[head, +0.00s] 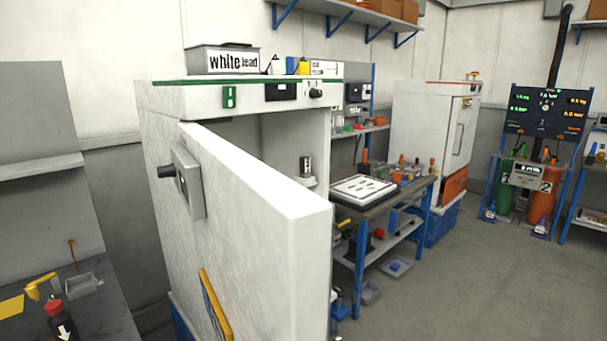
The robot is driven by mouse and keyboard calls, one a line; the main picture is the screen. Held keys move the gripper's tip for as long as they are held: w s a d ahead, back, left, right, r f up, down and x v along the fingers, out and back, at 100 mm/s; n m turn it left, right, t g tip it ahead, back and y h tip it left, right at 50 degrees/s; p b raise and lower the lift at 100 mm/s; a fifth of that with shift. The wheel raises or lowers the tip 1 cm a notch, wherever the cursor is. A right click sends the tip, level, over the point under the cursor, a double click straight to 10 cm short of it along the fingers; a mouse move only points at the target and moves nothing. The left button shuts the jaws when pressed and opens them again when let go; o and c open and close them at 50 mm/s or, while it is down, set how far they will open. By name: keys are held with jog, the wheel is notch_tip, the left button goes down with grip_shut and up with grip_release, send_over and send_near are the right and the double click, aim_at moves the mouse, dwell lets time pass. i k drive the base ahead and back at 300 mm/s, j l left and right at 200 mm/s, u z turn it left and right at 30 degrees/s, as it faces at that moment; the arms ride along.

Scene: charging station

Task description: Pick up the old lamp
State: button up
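I cannot clearly make out the old lamp. A small dark, shiny cylinder (306,166) stands on a pale ledge at the right of the opening of a white cabinet; I cannot tell whether it is the lamp. The white cabinet (163,130) has its thick door (255,215) swung open toward me, and the door hides much of the interior. My gripper is not in view.
A grey box labelled "white lead" (205,61) sits on the cabinet. At the left is a dark bench (105,312) with a red-capped bottle (62,322). A blue-legged workbench (340,203) stands behind the door. The floor (450,285) at the right is clear.

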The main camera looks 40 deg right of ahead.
aim_at(305, 161)
jog(key=i+l+z, duration=0.35)
jog(key=i+l, duration=0.55)
